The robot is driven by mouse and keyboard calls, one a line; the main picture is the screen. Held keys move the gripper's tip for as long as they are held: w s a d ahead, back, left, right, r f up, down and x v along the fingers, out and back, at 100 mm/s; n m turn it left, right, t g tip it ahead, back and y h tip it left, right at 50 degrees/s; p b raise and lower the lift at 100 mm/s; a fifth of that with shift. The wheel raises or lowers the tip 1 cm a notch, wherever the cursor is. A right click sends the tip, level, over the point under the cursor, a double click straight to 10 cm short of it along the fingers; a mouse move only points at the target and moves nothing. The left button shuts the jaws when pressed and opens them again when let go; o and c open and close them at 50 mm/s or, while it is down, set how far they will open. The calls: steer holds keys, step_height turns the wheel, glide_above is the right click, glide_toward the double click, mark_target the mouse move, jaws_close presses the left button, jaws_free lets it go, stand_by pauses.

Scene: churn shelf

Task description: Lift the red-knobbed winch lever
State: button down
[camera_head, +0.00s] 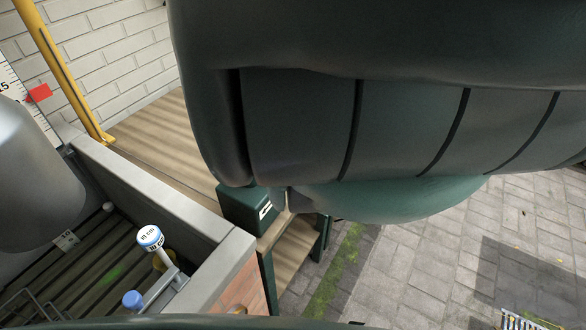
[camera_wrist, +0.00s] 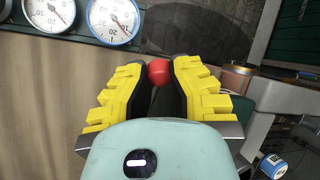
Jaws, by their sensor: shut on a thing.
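In the wrist view, a red knob (camera_wrist: 159,72) sits between the tips of my gripper (camera_wrist: 156,66). The yellow-padded fingers are closed against it, one on each side. The rest of the lever is hidden behind the knob and fingers. In the head view, my large dark arm covers the upper middle and right, and neither the knob nor my gripper shows there. A dark green box (camera_head: 245,208) with a white mark stands on the wooden shelf just under my arm; I cannot tell whether it belongs to the winch.
Two round dials (camera_wrist: 112,20) are at the upper left of the wrist view. In the head view, a grey-walled trough (camera_head: 165,190) with a blue-and-white capped post (camera_head: 150,238) stands at left. A yellow post (camera_head: 62,70) rises behind it. Paving (camera_head: 430,265) at right looks mostly open.

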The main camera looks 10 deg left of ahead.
stand_by(0.3)
steer(key=c, duration=0.7)
jaws_free()
steer(key=shift+c, duration=0.2)
steer(key=shift+r, duration=0.2)
step_height(320, 180, up, 10)
steer(key=shift+f, duration=0.15)
